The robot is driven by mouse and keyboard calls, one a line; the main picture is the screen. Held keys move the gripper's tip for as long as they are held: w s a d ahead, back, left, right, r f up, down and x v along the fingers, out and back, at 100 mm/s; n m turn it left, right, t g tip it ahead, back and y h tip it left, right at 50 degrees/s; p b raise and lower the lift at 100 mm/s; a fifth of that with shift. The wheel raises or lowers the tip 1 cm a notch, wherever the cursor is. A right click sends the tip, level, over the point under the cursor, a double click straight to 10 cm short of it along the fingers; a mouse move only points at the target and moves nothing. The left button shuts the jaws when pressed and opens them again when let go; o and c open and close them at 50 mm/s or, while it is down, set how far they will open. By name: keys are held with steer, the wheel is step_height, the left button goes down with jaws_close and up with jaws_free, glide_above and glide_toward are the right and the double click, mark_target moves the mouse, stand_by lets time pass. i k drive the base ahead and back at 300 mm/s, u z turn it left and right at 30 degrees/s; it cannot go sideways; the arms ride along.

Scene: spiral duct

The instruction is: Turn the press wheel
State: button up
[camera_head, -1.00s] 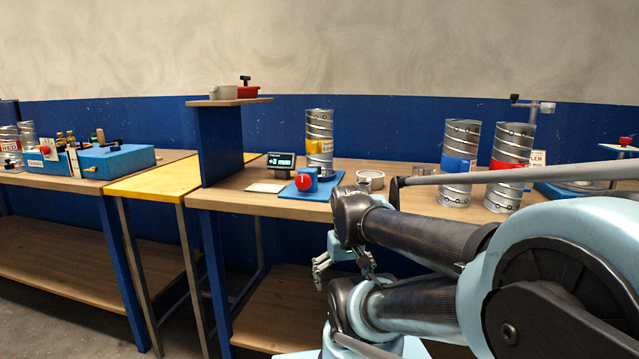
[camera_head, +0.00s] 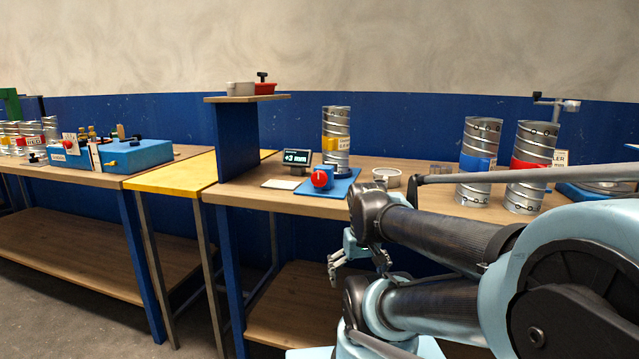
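I cannot make out a press wheel for certain. A green upright thing (camera_head: 10,104) is cut off at the left edge and may be part of a press; no wheel shows on it. A red dial (camera_head: 320,179) faces forward on a small blue device on the middle bench. My gripper (camera_head: 358,268) hangs below my folded arm, in front of the bench's front edge. Its fingers are spread with nothing visible between them. It touches none of these things.
The middle bench (camera_head: 250,197) holds a display, metal cans and a ring. A blue box (camera_head: 140,155) with knobs stands on the left bench. A yellow tabletop (camera_head: 185,178) joins the benches. A raised shelf (camera_head: 240,99) carries two small trays. Floor at lower left is clear.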

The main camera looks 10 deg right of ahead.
mark_target(318, 178)
steer(key=u, duration=1.65)
steer(key=k, duration=0.4)
steer(key=z, duration=0.15)
